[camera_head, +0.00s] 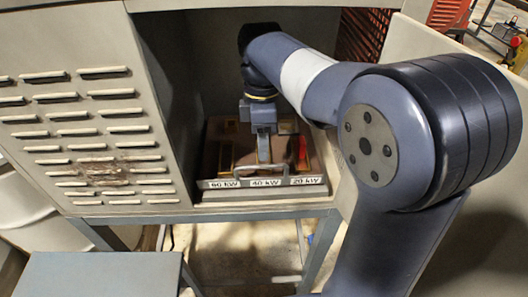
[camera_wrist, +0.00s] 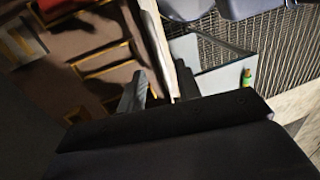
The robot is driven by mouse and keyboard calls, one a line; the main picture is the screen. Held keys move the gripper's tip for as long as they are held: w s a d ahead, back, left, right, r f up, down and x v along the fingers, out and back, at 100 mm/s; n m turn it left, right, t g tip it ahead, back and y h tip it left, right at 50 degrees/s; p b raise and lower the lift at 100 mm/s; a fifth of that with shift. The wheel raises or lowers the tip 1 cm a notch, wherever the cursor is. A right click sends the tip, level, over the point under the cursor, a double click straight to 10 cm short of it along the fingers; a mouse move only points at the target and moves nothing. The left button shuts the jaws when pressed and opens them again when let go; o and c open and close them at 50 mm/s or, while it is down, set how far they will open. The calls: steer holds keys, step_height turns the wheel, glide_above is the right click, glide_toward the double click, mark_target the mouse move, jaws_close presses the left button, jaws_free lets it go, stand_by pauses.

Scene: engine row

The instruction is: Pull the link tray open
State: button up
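The link tray (camera_head: 312,190) sits inside the grey cabinet, with its front edge at the opening. Its front carries labels reading 60 kW, 40 kW and 20 kW, and a pale handle (camera_head: 241,171) stands at the middle. In the wrist view the tray (camera_wrist: 95,35) fills the upper left, with yellow-edged compartments. My gripper (camera_head: 264,158) points down at the handle. In the wrist view my gripper (camera_wrist: 160,82) has its fingers apart, with a pale bar of the tray front between them. I cannot tell whether either finger touches it.
The cabinet's louvred left panel (camera_head: 85,130) and its right door panel (camera_head: 425,45) flank the opening. A blue-grey table or box top (camera_head: 100,275) stands at the lower left. Below the tray is a frame with open floor (camera_head: 245,250).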

steer(key=shift+s+f, duration=0.2)
steer(key=shift+f, duration=0.8)
steer(key=shift+s+f, duration=0.2)
steer(key=shift+f, duration=0.75)
steer(key=shift+c, duration=0.5)
jaws_close()
